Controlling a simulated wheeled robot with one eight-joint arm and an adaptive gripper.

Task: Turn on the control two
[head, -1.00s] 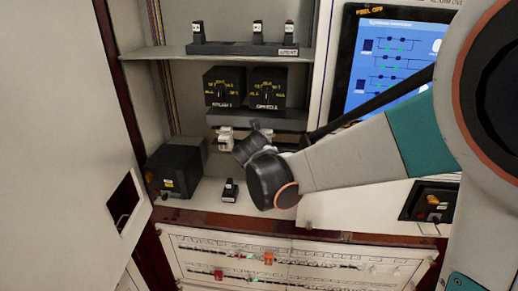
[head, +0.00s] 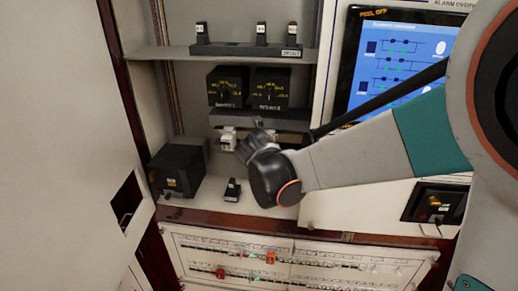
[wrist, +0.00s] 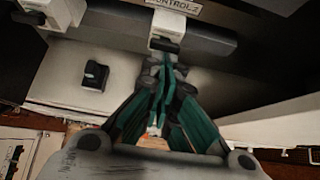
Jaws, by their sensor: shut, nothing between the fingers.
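Control two is a white-bodied switch (wrist: 168,28) with a dark lower part, under a label reading CONTROL2 (wrist: 175,6), at the top of the wrist view. My gripper (wrist: 163,64) is shut and empty, its fingertips just below the switch's dark part. I cannot tell whether they touch it. In the head view my gripper (head: 258,140) is at the same ledge, beside another white switch (head: 228,138), and hides most of control two. That neighbouring switch also shows in the wrist view (wrist: 58,10) at the upper left. The lever position of control two is unclear.
A small black switch (head: 232,190) stands on the cabinet floor, with a black box (head: 176,171) to its left. Two black knob boxes (head: 228,87) sit above the ledge. A shelf (head: 220,52) holds three small switches. An open door (head: 70,140) bounds the left.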

